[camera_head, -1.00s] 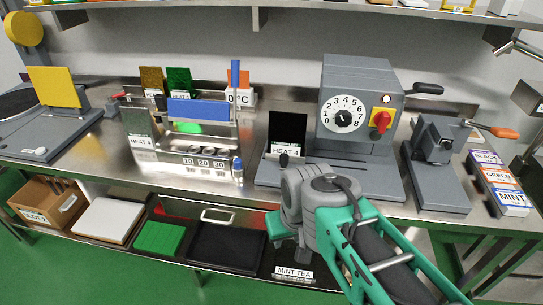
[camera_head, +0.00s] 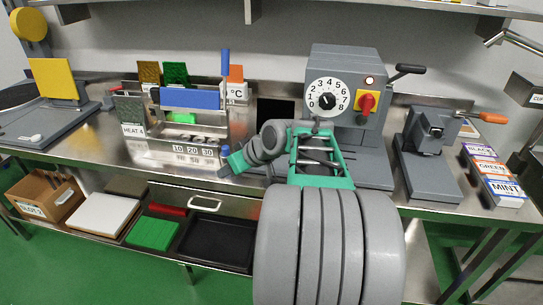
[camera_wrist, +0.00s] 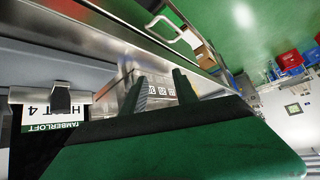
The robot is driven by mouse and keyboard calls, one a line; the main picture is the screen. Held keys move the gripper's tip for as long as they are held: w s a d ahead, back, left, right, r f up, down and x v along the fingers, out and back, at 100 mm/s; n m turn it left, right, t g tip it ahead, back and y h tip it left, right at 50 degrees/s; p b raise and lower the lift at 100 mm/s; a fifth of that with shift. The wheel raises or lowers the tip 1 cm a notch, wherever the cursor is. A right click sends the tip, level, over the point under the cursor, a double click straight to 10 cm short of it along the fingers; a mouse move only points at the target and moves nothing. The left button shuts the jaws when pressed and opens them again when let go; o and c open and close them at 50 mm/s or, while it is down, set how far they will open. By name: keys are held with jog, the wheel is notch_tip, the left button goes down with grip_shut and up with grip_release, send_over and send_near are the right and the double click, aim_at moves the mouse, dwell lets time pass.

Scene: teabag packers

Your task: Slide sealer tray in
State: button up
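The sealer is a grey machine (camera_head: 345,65) with a numbered dial and a red knob on a yellow plate. Its front low part, where the sealer tray would show, is mostly hidden behind my arm in the head view. In the wrist view, a HEAT 4 label (camera_wrist: 84,112) and a black packet (camera_wrist: 30,150) show at the left, beside a metal bar with a dark knob (camera_wrist: 60,98); I cannot tell how far in the tray is. My gripper (camera_wrist: 160,88) is open and empty, its dark fingers apart. In the head view it (camera_head: 228,168) is left of the sealer.
A blue-topped metal unit (camera_head: 190,98) with 10, 20, 30 marks stands close left of my gripper. A lever press (camera_head: 428,150) and tea boxes (camera_head: 495,175) stand at the right. A drawer handle (camera_head: 205,204) and black tray (camera_head: 215,243) are below the bench's front edge.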

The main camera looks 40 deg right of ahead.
jog(key=d, duration=0.3)
jog(key=d+t, duration=0.1)
jog(key=d, duration=0.1)
jog(key=s+d+t+b, duration=0.1)
jog(key=d, duration=0.2)
jog(key=shift+d+f, duration=0.3)
jog(key=s+d+t, duration=0.1)
jog(key=d, duration=0.2)
jog(key=s+d+r+h+b, duration=0.1)
jog(key=s+d, duration=0.1)
jog(key=d, duration=0.1)
jog(key=s+d+r+t, duration=0.1)
jog(key=d, duration=0.2)
jog(key=shift+s+r+t, duration=0.2)
jog(key=shift+t, duration=0.1)
jog(key=shift+w, duration=0.2)
jog(key=x, duration=0.7)
jog(key=shift+w+d, duration=0.15)
jog(key=shift+c, duration=0.4)
grip_shut()
